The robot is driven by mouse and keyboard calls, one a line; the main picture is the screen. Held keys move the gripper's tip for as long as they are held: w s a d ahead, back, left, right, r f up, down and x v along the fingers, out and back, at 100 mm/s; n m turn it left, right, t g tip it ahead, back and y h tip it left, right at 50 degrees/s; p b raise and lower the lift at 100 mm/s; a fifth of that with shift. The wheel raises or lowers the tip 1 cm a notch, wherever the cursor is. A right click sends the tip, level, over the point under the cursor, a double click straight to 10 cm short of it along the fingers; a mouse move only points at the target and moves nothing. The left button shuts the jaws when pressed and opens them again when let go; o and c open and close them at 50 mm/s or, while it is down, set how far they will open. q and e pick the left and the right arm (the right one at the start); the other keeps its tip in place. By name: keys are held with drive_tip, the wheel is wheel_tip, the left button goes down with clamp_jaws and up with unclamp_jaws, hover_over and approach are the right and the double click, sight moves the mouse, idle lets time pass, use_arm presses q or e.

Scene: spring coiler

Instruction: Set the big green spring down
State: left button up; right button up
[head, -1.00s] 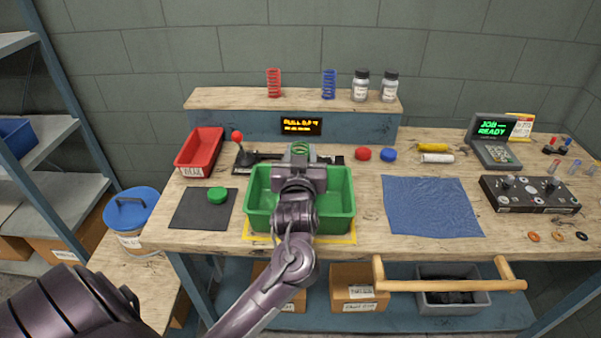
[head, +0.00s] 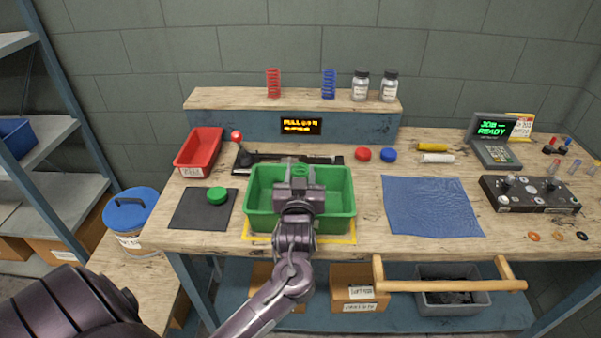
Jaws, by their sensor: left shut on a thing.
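My left gripper (head: 299,175) reaches over the green bin (head: 341,215) in the middle of the bench and is shut on the green spring (head: 299,171). Only a small green ring of the spring shows at the gripper's far end; the rest is hidden by the gripper. I cannot tell whether the spring touches the bin's floor. The bin stands on a yellow-edged mat (head: 352,238). My right gripper is not in view.
A lever device (head: 262,159) lies behind the bin, a red tray (head: 203,150) back left. A green cap (head: 217,196) sits on a dark mat (head: 190,212). Red (head: 273,83) and blue (head: 328,84) springs stand on the shelf. A blue cloth (head: 432,206) lies right.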

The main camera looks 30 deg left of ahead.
use_arm(q)
drive_tip(key=shift+f, duration=0.2)
drive_tip(key=o, duration=1.2)
drive_tip(key=shift+s+f, duration=0.1)
drive_tip(key=shift+c, duration=0.2)
drive_tip(key=r+b+v, duration=0.1)
drive_tip(key=v, duration=1.1)
drive_tip(key=shift+r, duration=0.2)
